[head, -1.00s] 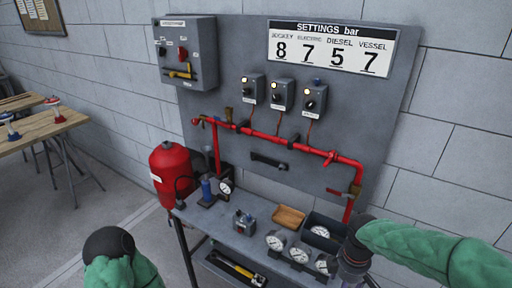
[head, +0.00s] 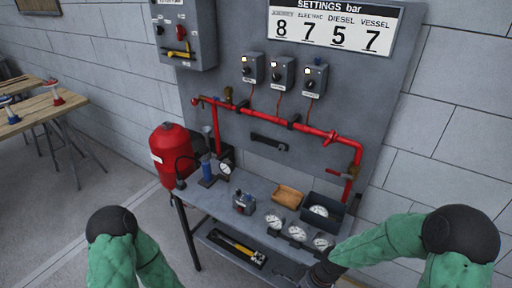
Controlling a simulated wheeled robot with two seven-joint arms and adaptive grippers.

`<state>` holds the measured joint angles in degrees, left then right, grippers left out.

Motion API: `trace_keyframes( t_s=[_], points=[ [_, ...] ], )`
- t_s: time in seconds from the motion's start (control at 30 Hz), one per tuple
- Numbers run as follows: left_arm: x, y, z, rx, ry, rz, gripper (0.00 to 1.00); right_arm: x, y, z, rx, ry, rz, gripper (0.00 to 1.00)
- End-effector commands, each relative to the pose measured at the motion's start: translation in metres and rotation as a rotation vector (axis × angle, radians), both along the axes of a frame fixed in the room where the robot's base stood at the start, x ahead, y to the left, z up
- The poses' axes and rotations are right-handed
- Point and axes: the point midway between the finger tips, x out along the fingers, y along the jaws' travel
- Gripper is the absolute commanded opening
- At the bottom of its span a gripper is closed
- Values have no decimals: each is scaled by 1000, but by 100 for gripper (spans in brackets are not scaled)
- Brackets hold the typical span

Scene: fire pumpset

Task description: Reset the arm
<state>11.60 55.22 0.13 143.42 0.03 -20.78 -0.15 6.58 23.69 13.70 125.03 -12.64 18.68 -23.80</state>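My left arm shows at the lower left in the head view as a green sleeve with a black rounded joint; its gripper is out of view. My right arm comes in from the right, with its black elbow raised and its forearm reaching down to the left. The dark end of my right arm, with the gripper (head: 318,275), is low at the bench's front right, near the gauges (head: 297,233). Its fingers are too dark and small to read. I see nothing clearly held.
The grey bench (head: 222,208) holds a blue hand pump (head: 206,168), a wooden tray (head: 287,196) and a dark bin (head: 322,213) with a gauge. A red vessel (head: 172,150) stands left. Red pipework (head: 270,120) runs across the panel behind.

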Motion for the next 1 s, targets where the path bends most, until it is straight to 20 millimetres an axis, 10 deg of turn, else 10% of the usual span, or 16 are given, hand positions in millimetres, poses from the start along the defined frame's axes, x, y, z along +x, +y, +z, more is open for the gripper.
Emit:
trace_keyframes(
  t_s=[0.4, 1.0],
  points=[
    [0, 0, 0, 0, 0, 0, 40, -73, 44, -106, 78, 140, -530, 70],
    [0, 0, 0, 0, 0, 0, 40, -96, 48, -128, 67, 167, -695, 70]
  ],
)
